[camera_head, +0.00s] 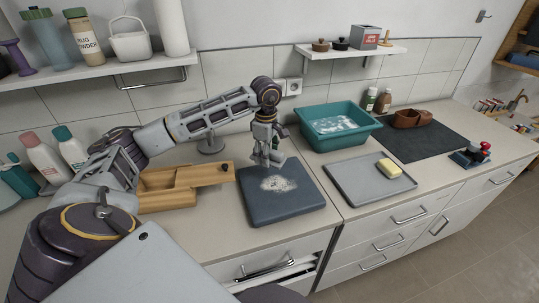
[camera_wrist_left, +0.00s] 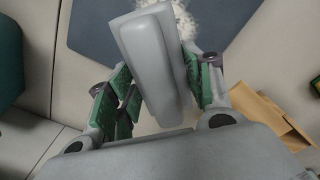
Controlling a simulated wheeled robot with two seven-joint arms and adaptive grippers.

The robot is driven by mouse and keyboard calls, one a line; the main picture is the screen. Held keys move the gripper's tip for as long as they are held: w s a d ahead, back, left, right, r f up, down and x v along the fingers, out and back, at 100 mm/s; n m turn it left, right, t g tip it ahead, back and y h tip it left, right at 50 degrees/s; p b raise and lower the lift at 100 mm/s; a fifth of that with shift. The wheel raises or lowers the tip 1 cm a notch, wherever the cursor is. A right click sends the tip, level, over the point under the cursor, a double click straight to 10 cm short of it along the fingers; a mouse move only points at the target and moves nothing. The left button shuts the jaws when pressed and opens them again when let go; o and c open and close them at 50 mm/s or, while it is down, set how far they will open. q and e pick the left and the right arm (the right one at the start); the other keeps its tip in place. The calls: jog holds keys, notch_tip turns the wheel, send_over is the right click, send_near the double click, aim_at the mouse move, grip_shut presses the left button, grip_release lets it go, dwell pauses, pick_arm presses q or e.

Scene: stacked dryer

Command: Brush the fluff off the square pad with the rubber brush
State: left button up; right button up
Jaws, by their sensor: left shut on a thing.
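The square pad (camera_head: 290,207) is dark blue-grey and lies flat on the counter. A patch of white fluff (camera_head: 278,183) lies on its middle; both the fluff (camera_wrist_left: 184,22) and the pad (camera_wrist_left: 95,22) show in the left wrist view. My left gripper (camera_head: 266,157) is over the pad's far part, just behind the fluff. In the wrist view, the left gripper (camera_wrist_left: 158,90) is shut on the grey rubber brush (camera_wrist_left: 152,62), between its green finger pads. I cannot tell whether the brush touches the pad. My right gripper is not in view.
An open wooden box (camera_head: 165,187) stands left of the pad. Right of it are a teal basin (camera_head: 345,141) with suds and a grey tray (camera_head: 350,190) with a yellow sponge (camera_head: 388,168). Bottles (camera_head: 45,155) stand at left. A shelf (camera_head: 350,51) hangs above.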

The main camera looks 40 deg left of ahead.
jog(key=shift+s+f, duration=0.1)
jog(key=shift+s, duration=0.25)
